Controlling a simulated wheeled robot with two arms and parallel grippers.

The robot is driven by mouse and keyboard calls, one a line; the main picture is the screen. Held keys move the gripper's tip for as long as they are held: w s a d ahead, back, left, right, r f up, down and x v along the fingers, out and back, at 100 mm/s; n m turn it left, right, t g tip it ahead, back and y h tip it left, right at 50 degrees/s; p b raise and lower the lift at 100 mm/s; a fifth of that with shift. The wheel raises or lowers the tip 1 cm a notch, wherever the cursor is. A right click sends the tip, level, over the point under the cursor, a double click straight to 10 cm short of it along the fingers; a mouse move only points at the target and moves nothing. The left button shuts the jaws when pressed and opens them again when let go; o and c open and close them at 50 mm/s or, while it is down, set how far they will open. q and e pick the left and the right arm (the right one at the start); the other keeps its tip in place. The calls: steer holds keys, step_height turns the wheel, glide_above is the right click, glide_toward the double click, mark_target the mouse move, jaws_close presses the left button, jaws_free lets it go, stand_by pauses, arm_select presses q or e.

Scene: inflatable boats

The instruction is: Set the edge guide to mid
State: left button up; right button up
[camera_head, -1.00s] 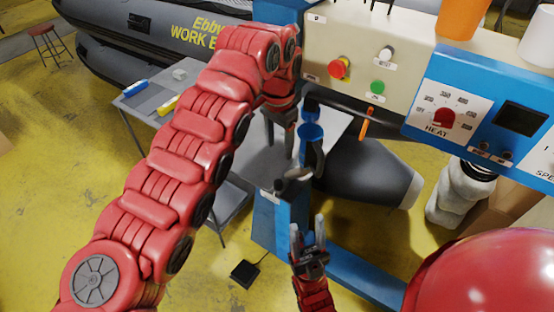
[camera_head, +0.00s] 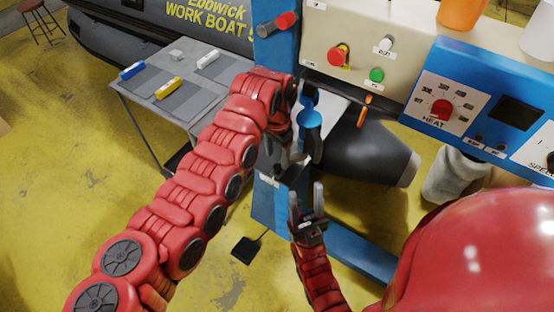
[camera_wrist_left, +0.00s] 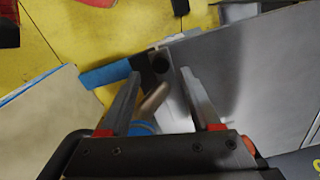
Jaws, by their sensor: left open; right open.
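I cannot tell for certain which part is the edge guide. A grey metal bracket with a dark round knob (camera_wrist_left: 161,63) shows between my left fingers in the left wrist view. My left gripper (camera_head: 285,160) is open beside the blue rollers (camera_head: 309,120) of the machine, pointing down; it also shows in the left wrist view (camera_wrist_left: 160,74). A tan rounded tip (camera_wrist_left: 155,99) also lies between its fingers there. No grip on anything shows. My right gripper (camera_head: 306,195) is open and empty, lower, in front of the blue post.
The control panel (camera_head: 400,75) has a red button, a green button and a HEAT dial (camera_head: 441,109). A red-ended lever (camera_head: 286,20) is on the blue column. A grey side table (camera_head: 140,98) holds coloured blocks. A pedal (camera_head: 246,249) lies on the yellow floor.

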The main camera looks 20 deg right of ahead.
mark_target(277, 166)
arm_select(q)
steer(key=shift+f+p, duration=0.5)
steer(key=shift+f, duration=1.85)
steer(key=shift+c, duration=0.2)
jaws_close()
